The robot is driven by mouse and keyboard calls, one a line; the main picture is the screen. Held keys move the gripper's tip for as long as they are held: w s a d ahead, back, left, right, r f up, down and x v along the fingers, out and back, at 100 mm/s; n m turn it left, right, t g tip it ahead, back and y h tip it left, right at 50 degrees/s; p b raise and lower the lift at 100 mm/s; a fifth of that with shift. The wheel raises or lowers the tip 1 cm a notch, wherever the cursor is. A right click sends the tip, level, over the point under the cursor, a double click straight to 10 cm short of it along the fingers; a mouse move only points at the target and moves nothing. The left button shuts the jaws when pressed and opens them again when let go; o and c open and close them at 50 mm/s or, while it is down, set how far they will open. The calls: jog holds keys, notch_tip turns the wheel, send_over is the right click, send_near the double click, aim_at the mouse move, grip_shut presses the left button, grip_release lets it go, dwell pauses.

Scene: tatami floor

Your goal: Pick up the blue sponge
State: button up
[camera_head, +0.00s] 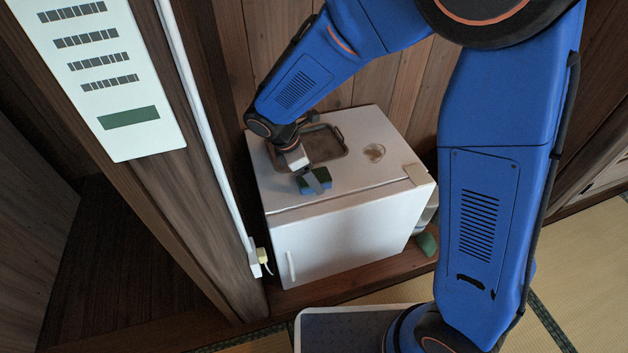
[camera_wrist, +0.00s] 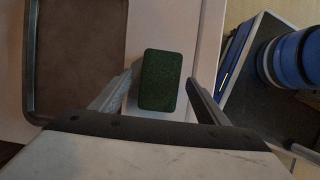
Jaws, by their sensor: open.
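The blue sponge (camera_head: 322,184) lies on top of the small white fridge (camera_head: 345,235), near its front edge. Its dark green upper face shows in the wrist view (camera_wrist: 160,72); the blue part shows only in the head view. My gripper (camera_head: 313,184) is over the sponge, pointing down. In the wrist view my gripper (camera_wrist: 159,80) is open, with one finger to the left and one to the right of the sponge. A narrow gap shows on each side. I cannot tell how low the fingertips are against the sponge.
A brown tray (camera_head: 325,147) lies behind the sponge on the fridge top; it is at the left in the wrist view (camera_wrist: 75,108). A small round glass-like item (camera_head: 374,152) is to the right. A green object (camera_head: 427,244) is beside the fridge. A wooden post stands left.

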jog(key=shift+f, duration=0.2)
dwell(0.3)
jog(key=c, duration=1.1)
